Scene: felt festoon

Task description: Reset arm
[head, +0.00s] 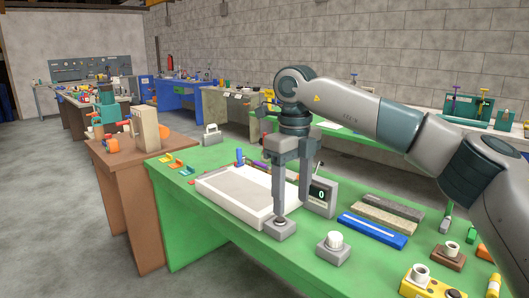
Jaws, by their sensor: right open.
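My right arm comes in from the right, and my right gripper (291,208) points down over the green table (200,240). Its two fingers are apart, with nothing seen between them. The fingers are in front of the right end of a white tray (240,193). One fingertip shows just above a small grey block with a round top (280,230); I cannot tell whether they touch. A grey box with a display reading 0 (321,197) is partly hidden behind the other finger. My left gripper is out of view.
A grey block with a white knob (333,246), a blue bar (373,231) and grey strips (392,212) lie to the right. A yellow block (433,283) is near the front. A brown table (125,160) stands at the left.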

